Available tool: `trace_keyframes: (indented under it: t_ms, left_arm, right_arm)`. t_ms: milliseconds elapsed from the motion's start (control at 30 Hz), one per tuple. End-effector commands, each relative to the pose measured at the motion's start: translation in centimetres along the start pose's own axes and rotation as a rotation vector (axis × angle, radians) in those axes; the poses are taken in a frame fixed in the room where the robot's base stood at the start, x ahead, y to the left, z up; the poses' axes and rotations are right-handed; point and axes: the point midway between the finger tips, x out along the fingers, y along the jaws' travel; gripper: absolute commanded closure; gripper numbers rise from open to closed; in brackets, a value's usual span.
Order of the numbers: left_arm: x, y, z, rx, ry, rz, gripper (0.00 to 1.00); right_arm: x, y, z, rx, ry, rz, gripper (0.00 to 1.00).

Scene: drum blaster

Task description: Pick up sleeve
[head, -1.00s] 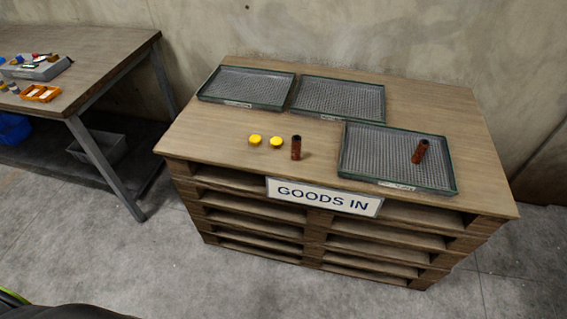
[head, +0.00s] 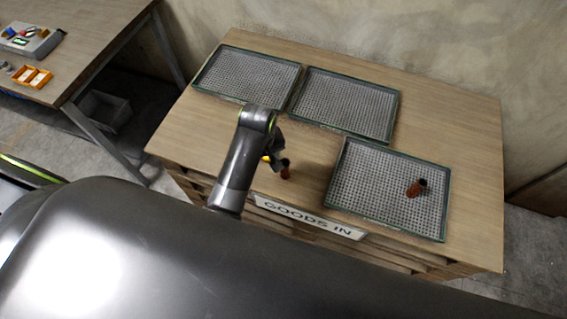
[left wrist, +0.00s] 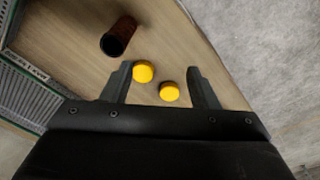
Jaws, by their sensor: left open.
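One brown sleeve (head: 286,173) stands upright on the wooden table, partly hidden by my left arm in the head view. In the left wrist view this sleeve (left wrist: 118,37) shows its dark open end, up and left of the fingers. A second brown sleeve (head: 416,188) is in the right-hand tray. My left gripper (head: 276,143) is over the table beside the standing sleeve. In the left wrist view its fingers (left wrist: 160,84) are open, with nothing held; two yellow caps (left wrist: 143,71) show between them on the table. My right gripper is not in view.
Two empty mesh trays (head: 247,76) (head: 346,104) lie at the back of the table, and the right-hand tray (head: 370,180) near its front. A GOODS IN sign (head: 308,216) is on the front edge. A workbench (head: 85,40) stands at the left.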

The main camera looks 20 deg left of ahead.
Motion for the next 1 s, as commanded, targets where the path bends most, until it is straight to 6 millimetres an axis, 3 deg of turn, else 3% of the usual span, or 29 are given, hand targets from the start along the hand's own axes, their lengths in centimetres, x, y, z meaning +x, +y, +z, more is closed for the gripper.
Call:
trace_keyframes:
  t_ms: [33,133,233,333,567,633,1000]
  left_arm:
    - [-2.8,2.0,-0.3,-0.042,-0.011,0.002,0.46]
    - [-6.0,4.3,-0.3,-0.121,-0.037,-0.012,0.46]
    - [-7.9,5.5,-0.2,-0.17,-0.052,-0.026,0.46]
    - [-8.4,6.0,-0.1,-0.193,-0.06,-0.033,0.46]
    - [-5.7,6.0,0.2,-0.197,-0.062,-0.036,0.46]
    - [-4.8,5.8,0.3,-0.197,-0.066,-0.041,0.46]
    - [2.2,5.7,0.7,-0.195,-0.062,-0.037,0.46]
  right_arm:
    - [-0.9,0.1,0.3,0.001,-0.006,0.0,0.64]
    - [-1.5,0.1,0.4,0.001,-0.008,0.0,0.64]
    - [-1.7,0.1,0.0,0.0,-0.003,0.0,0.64]
    - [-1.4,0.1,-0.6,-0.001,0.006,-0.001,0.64]
    - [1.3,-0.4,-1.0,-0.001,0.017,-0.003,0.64]
    - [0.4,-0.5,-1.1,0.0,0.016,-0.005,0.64]
    - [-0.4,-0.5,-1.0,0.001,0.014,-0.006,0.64]
